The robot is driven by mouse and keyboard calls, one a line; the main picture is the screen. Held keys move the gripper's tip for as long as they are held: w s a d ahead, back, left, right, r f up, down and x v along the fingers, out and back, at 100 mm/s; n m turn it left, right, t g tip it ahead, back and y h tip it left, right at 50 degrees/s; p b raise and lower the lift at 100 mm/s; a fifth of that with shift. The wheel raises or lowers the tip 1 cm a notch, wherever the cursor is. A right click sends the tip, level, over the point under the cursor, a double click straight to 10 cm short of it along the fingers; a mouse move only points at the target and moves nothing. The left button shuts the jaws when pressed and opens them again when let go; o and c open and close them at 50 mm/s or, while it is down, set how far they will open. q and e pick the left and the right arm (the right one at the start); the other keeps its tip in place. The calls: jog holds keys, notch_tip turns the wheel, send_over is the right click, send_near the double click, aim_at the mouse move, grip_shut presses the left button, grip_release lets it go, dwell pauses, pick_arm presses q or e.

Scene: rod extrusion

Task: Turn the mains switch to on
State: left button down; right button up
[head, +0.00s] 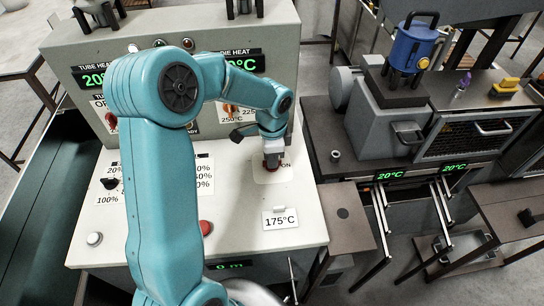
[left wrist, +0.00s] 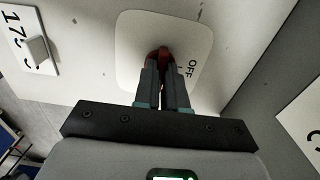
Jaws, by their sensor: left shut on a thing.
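The mains switch is a red knob on a pale rounded plate (head: 262,178) on the sloping control panel. In the left wrist view the red knob (left wrist: 153,54) shows between the fingers, on its plate (left wrist: 133,30). My left gripper (head: 271,163) comes down on the knob from above. In the left wrist view its fingers (left wrist: 163,62) are shut on the knob and hide much of it, so I cannot tell its exact angle. My right gripper is not in view.
A 175°C card (head: 280,219) stands in front of the switch plate. A red button (head: 206,227), a white button (head: 95,239) and a black dial (head: 110,184) are on the same panel. A grey machine with a blue pot (head: 412,47) stands to the right.

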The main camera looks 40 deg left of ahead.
pick_arm(q)
jog(key=shift+w+a+r, duration=0.1)
jog(key=shift+w+r, duration=0.05)
jog(key=shift+r, duration=0.05)
dwell(0.3)
jog(key=c, duration=1.4)
grip_release()
jog(key=shift+o, duration=1)
jog(key=shift+f, duration=0.1)
notch_tip(320, 180, up, 16)
jog(key=shift+r+b, duration=0.2)
jog(key=shift+b, duration=0.1)
jog(key=shift+s, duration=0.2)
